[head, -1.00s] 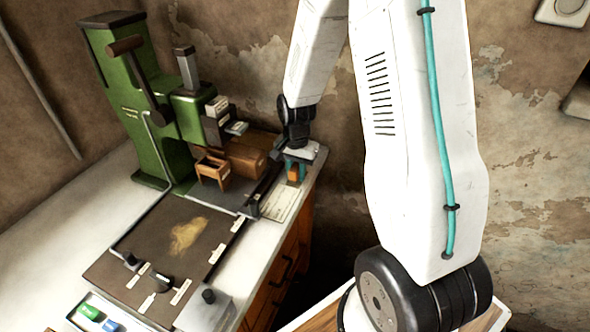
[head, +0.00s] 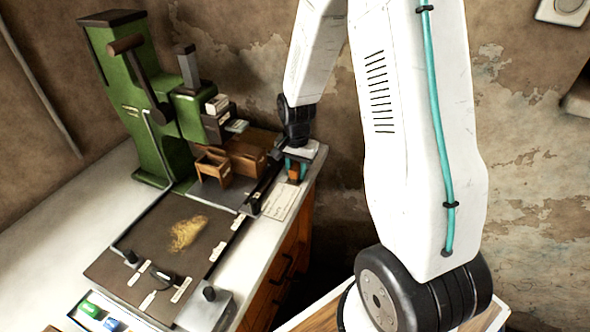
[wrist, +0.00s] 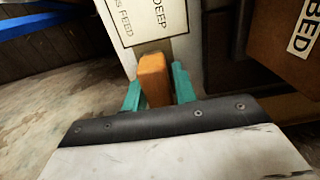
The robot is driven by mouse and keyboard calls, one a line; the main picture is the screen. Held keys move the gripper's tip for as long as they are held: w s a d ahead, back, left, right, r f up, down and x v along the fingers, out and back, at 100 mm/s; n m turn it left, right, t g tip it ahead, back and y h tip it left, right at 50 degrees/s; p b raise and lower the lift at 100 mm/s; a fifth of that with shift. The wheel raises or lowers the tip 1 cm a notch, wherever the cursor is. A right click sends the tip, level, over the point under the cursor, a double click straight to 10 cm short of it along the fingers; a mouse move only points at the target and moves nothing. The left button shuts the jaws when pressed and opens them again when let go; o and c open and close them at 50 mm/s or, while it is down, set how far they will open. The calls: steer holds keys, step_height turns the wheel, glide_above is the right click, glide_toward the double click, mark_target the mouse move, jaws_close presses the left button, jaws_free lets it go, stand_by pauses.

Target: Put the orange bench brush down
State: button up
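The orange bench brush (wrist: 154,80) shows in the wrist view as a plain orange block between the two teal fingers of my gripper (wrist: 158,88). The fingers lie against its sides, and my gripper looks shut on it. In the head view my gripper (head: 297,168) is at the bench's right end, beside the press bed, with a bit of the orange brush (head: 293,174) showing below it. The brush's lower end is hidden, so I cannot tell whether it touches the bench.
A green press (head: 150,100) with a handwheel lever stands at the back left. Brown wooden boxes (head: 247,158) sit left of my gripper. A printed card (head: 281,203) lies in front of it. The dark press bed (head: 140,245) bears a tan patch (head: 187,233). The bench (head: 60,230) is clear at left.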

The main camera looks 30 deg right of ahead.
mark_target(297, 165)
steer(key=shift+s+f, duration=0.25)
steer(key=shift+s, duration=0.1)
step_height(297, 165, up, 13)
steer(key=s+a+r+n, duration=0.5)
steer(key=s+a+r, duration=0.2)
steer(key=s+r, duration=0.4)
steer(key=s+a+r+n, duration=0.1)
steer(key=s+n, duration=0.2)
steer(key=s, duration=0.4)
steer(key=s+a+r+n+t, duration=0.1)
steer(key=s+a+r+n, duration=0.1)
steer(key=s, duration=0.5)
steer(key=shift+a+r+n, duration=0.2)
steer(key=shift+a+n, duration=0.05)
steer(key=shift+n, duration=0.45)
steer(key=shift+o, duration=0.4)
